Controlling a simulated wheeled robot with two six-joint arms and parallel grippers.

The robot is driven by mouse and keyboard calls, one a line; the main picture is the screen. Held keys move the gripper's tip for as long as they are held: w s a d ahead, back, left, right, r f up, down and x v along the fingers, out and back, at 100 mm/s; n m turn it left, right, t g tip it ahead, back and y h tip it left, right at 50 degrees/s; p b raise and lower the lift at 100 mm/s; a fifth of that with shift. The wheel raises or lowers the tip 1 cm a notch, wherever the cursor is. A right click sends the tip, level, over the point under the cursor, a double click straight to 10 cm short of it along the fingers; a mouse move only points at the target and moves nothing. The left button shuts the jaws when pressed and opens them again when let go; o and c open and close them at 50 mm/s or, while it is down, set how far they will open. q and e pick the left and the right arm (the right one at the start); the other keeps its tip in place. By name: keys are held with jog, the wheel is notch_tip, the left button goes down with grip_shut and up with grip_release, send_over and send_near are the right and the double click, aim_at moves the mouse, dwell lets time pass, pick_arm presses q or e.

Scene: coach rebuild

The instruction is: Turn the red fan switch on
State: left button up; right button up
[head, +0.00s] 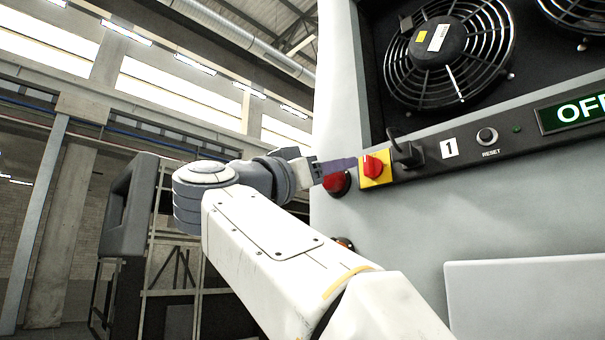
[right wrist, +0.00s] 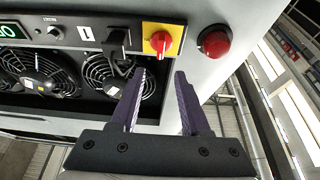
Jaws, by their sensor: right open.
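The red fan switch (head: 374,166) is a red rotary knob on a yellow plate, at the left end of the dark control strip. In the right wrist view, the red switch (right wrist: 161,42) lies just beyond the fingertips, roughly in line with the gap between them. My right gripper (head: 354,165) is open, with purple fingers pointing at the switch. In the right wrist view, the right gripper (right wrist: 161,73) has nothing between its fingers. I cannot tell whether a fingertip touches the knob. My left gripper is not in view.
A round red button or lamp (right wrist: 214,43) sits beside the switch. A black plug (head: 408,154) sticks out on its other side. A RESET button (head: 487,137) and a green OFF display (head: 575,112) lie farther right. Caged fans (head: 447,48) are above the strip.

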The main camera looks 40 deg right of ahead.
aim_at(365, 159)
jog(key=p+x, duration=0.3)
jog(key=x, duration=0.5)
jog(key=shift+r+p, duration=0.15)
jog(key=shift+p, duration=0.15)
jog(key=shift+d+r, duration=0.1)
jog(key=shift+d, duration=0.45)
grip_shut()
